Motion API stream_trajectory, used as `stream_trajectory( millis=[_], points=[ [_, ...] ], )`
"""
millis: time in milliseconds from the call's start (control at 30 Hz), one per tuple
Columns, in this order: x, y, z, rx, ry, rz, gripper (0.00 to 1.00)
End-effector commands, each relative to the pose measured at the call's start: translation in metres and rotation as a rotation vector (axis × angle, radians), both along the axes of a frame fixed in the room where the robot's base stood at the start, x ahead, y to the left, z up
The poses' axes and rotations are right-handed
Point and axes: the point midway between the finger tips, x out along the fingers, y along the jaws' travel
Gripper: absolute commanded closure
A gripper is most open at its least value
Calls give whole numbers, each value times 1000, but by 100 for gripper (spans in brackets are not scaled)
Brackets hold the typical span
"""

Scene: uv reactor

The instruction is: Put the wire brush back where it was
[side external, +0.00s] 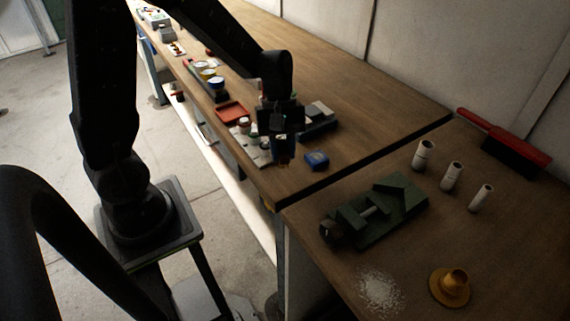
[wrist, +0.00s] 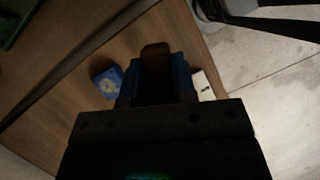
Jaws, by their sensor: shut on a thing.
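My gripper (side external: 281,138) is over the near end of the long wooden bench. A brush with a red handle (side external: 503,134) and dark bristles lies at the back of the right-hand bench, well apart from my gripper. I cannot tell whether it is the wire brush.
A small blue box (side external: 316,160) lies close beside my gripper, also in the wrist view (wrist: 108,82). A red tray (side external: 232,111) and several small containers are behind. The right bench holds a green vise (side external: 376,212), white tubes (side external: 452,176), white granules (side external: 379,291) and a yellow flanged piece (side external: 450,287).

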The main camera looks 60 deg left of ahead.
Motion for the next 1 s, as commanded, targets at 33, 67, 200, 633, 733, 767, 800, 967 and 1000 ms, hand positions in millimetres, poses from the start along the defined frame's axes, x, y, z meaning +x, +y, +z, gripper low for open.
stream_trajectory(
  millis=[33,67,200,633,733,767,800,967,1000],
  points=[
    [1,-4,-3,1,1,-2,97],
    [2,-5,-4,0,1,0,97],
    [3,-7,-16,1,4,2,97],
    [3,-6,-44,1,-1,1,97],
    [3,-6,-45,1,-1,1,97],
    [3,-6,-45,1,-1,1,97],
    [3,-6,-47,0,0,1,97],
    [3,-6,-47,1,0,1,64],
    [3,-6,-47,1,0,1,60]
  ],
)
